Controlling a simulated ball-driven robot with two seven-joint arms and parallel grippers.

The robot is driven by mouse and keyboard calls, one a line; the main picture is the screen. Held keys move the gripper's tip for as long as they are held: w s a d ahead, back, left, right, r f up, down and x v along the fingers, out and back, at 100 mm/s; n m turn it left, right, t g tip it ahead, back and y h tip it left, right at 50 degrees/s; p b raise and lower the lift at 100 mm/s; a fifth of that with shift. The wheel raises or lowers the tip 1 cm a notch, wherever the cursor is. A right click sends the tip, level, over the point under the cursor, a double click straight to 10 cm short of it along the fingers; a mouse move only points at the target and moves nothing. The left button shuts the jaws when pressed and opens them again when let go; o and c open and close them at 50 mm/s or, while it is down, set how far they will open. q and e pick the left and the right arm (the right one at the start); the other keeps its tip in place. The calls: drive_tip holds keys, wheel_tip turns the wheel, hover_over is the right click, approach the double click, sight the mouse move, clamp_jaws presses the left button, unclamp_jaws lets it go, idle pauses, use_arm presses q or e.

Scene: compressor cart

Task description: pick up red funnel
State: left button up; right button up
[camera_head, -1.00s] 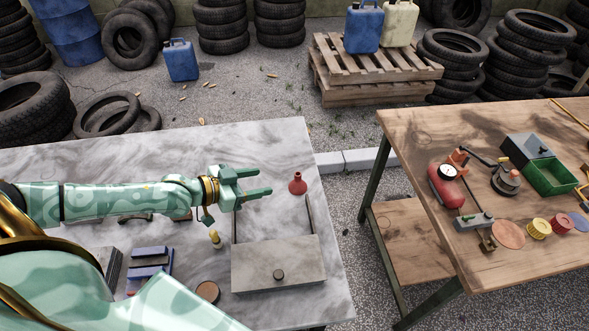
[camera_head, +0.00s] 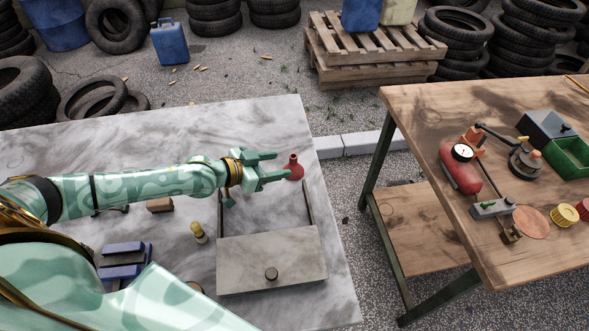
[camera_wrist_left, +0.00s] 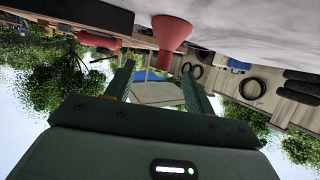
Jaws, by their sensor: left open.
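The red funnel (camera_head: 293,168) stands on the grey marble table near its right edge, wide end down and narrow neck up. In the left wrist view the picture is upside down, and the funnel (camera_wrist_left: 171,36) shows beyond the fingertips, with its neck between the lines of the two fingers. My left gripper (camera_head: 281,166) is open and empty, its fingers pointing right at the funnel with the tips close beside it. I cannot tell whether a fingertip touches it. My right gripper is not in view.
A grey box-like tray (camera_head: 272,262) with upright rails stands just in front of the funnel. A wooden table (camera_head: 420,115) with a red tank (camera_head: 461,170) is across a gap to the right.

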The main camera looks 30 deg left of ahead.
sight(291, 163)
use_arm(q)
drive_tip(key=x, duration=0.3)
drive_tip(key=shift+d+b, duration=0.1)
drive_tip(key=shift+b, duration=0.3)
drive_tip(key=x, duration=0.1)
drive_tip(key=b+x, duration=0.1)
drive_tip(key=x, duration=0.1)
drive_tip(key=b+x, duration=0.1)
drive_tip(key=x, duration=0.1)
drive_tip(key=shift+w+a+r, duration=0.25)
drive_tip(key=shift+w+a, duration=0.05)
drive_tip(key=shift+w, duration=0.15)
drive_tip(key=shift+s+r, duration=0.1)
drive_tip(key=c, duration=1)
